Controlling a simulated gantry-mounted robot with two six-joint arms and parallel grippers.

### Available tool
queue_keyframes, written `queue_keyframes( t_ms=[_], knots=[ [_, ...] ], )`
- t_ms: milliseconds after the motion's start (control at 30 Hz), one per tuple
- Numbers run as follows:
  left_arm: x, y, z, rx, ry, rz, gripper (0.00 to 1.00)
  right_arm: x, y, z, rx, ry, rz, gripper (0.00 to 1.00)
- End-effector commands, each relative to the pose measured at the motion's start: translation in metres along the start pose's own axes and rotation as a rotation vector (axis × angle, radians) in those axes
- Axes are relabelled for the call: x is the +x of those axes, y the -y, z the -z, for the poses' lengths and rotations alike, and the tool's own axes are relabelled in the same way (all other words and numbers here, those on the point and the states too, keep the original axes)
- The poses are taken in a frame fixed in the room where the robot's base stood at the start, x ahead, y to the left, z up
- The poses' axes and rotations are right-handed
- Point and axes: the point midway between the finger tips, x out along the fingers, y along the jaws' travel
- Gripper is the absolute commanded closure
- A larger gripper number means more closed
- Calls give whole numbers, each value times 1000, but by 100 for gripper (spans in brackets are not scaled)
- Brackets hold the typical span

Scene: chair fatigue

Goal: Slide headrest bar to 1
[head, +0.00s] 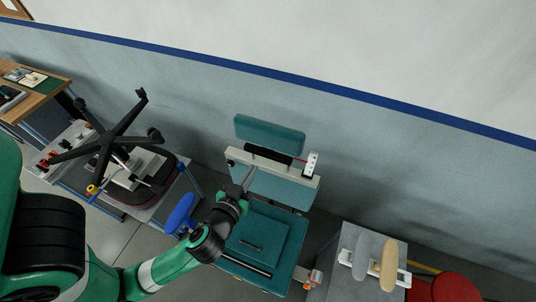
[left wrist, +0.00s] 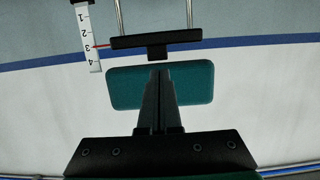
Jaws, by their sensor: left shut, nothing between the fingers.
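The black headrest bar (head: 268,154) lies across the beige rail in front of the teal headrest pad (head: 268,130). In the left wrist view the bar (left wrist: 130,43) runs level and has a small black tab (left wrist: 158,53) at its middle. A white scale (left wrist: 87,40) numbered 1 to 4 stands beside it, and a red pointer from the bar sits near 3. The scale (head: 312,163) shows in the head view too. My left gripper (head: 249,176) is shut and empty, its tips (left wrist: 159,70) close to the tab. I cannot tell whether they touch. My right gripper is out of view.
A blue pad (head: 180,213) is left of the arm. An upturned black chair base (head: 108,140) stands on a bench at left. A grey box (head: 350,285) with armrest pads and a red stool (head: 455,288) are at right.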

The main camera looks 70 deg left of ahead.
Motion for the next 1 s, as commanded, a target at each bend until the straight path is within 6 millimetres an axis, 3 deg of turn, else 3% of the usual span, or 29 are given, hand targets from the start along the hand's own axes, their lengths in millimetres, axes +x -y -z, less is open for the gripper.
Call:
queue_keyframes(
  t_ms=[267,333,633,1000],
  knots=[
    [28,0,-5,-10,-5,4,100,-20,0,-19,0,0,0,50],
    [39,0,4,-4,-1,4,100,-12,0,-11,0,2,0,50],
    [90,-1,3,-4,-2,-1,100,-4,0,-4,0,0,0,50],
    [101,-2,2,-3,-2,-3,100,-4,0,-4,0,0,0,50]
  ],
)
